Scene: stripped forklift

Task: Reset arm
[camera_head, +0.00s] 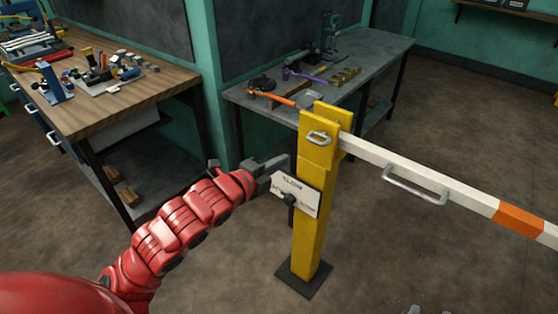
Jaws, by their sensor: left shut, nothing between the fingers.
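My red left arm comes in from the lower left, and its left gripper (276,168) is shut and empty. It is close to the left edge of a white sign plate (297,194) on a yellow post (313,225); I cannot tell whether it touches. A white barrier arm with an orange band (520,218) runs from the post top to the right, sloping down in the picture. It carries a metal handle (415,192). My right gripper cannot be made out.
A wooden workbench (130,100) with tools stands at the left. A grey metal table (375,50) with tools, including an orange-handled one (270,98), stands behind the post. The post's dark base plate (304,280) is on the brown floor. Floor is free around it.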

